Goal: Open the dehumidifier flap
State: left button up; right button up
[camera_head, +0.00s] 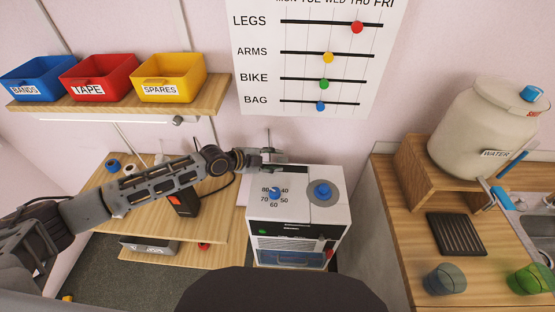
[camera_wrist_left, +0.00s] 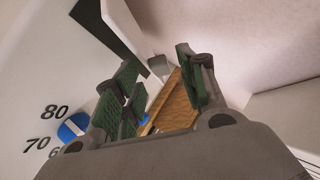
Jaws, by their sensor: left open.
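The dehumidifier (camera_head: 298,226) is a white box with a numbered dial, whose blue knob (camera_head: 275,193) is on top at the left. The front has a dark strip, a vent and a blue lower section; I cannot tell which part is the flap. My left gripper (camera_head: 270,157) is at the dehumidifier's back left edge. In the left wrist view, its green-padded fingers (camera_wrist_left: 157,66) are apart with nothing held, and the dial knob (camera_wrist_left: 73,128) shows at left. My right gripper is out of view.
A shelf (camera_head: 215,98) with blue, red and yellow bins hangs above my left arm. A lower wooden shelf (camera_head: 135,236) stands left of the dehumidifier. At right, a wooden counter (camera_head: 395,215) holds a water jug (camera_head: 488,130), a dark rack (camera_head: 457,234) and cups.

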aim_at(283, 161)
pick_arm(q)
jog(key=shift+x, duration=1.05)
